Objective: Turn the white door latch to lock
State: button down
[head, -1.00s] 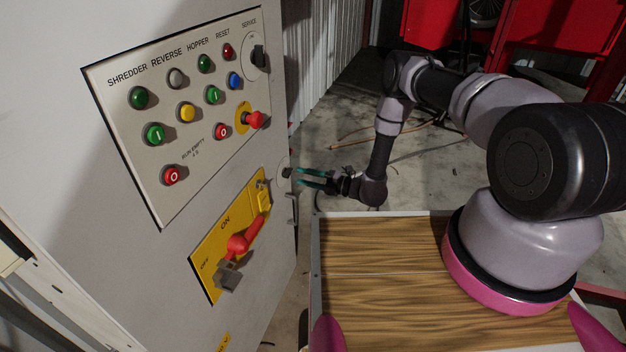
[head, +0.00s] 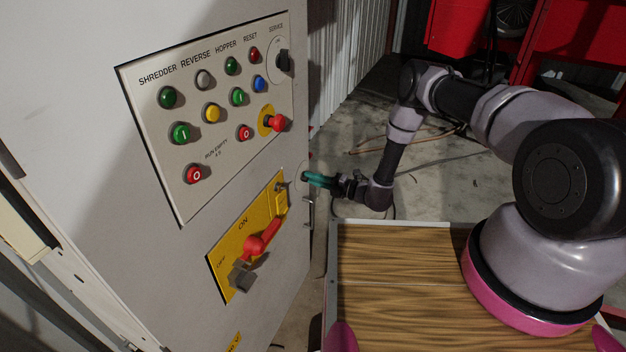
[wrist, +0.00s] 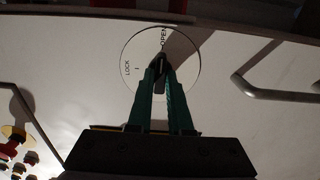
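The door latch is a round white plate (wrist: 140,50) marked LOCK and OPEN, with a small dark piece at its centre that points towards OPEN in the wrist view. In the head view the latch plate (head: 301,171) is near the right edge of the grey cabinet door (head: 130,215). My gripper (wrist: 161,66) has its green fingers drawn together around the dark centre piece; the fingertips hide part of it. In the head view my gripper (head: 306,178) reaches the latch from the right.
A bent door handle (wrist: 275,94) is right of the latch in the wrist view. The door also carries a button panel (head: 205,110) and a red switch lever (head: 262,240) on a yellow plate. A wood-topped surface (head: 400,275) lies below my arm.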

dwell(0.4)
jog(key=n, duration=0.4)
jog(key=n, duration=0.4)
dwell(0.5)
jog(key=shift+n, duration=2)
